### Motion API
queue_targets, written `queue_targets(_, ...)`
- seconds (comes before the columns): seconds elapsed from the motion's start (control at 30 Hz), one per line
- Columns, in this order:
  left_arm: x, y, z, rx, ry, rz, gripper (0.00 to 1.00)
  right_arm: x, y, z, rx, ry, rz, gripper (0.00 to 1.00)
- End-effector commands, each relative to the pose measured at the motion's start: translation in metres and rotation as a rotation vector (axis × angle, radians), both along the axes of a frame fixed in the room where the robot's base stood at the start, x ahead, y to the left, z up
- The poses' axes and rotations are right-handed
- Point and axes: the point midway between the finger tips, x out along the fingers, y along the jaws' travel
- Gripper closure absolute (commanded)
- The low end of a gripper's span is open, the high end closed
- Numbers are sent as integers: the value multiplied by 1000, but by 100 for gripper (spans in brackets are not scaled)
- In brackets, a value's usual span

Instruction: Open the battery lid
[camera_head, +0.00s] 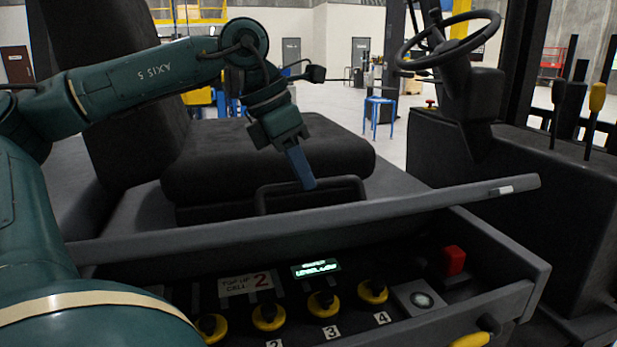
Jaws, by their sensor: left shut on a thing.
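The battery lid (400,206) is a dark grey panel carrying the seat, and its front edge is raised above the compartment. A black bar handle (346,184) stands on the lid in front of the seat. My left gripper (306,184) is shut on the handle, reaching down from above. Under the lid edge, the open compartment shows several yellow caps (323,304), a lit display (316,268), a "Top up cell 2" label (246,284) and a red button (454,261). My right gripper is out of view.
The black seat (270,155) is behind the handle. A steering wheel (448,38) and levers (596,98) stand at the right. A yellow handle (470,341) is at the lower right. A blue stool (379,115) stands on the floor behind.

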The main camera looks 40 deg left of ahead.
Motion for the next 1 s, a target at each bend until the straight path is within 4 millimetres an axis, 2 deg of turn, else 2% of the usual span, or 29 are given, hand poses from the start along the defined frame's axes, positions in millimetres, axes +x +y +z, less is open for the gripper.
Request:
queue_targets(0.03, 6, 13, 13, 10, 4, 11, 100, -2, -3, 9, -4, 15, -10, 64)
queue_targets(0.1, 12, 24, 20, 10, 6, 13, 100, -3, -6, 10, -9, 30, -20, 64)
queue_targets(0.37, 33, 67, 33, -108, 76, 16, 100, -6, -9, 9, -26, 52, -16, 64)
queue_targets(0.5, 42, 85, 38, -101, 72, 12, 100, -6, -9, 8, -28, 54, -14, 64)
queue_targets(0.7, 52, 104, 41, -102, 73, 11, 100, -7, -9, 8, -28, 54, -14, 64)
queue_targets(1.0, 57, 115, 42, -105, 73, 6, 100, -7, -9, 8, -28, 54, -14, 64)
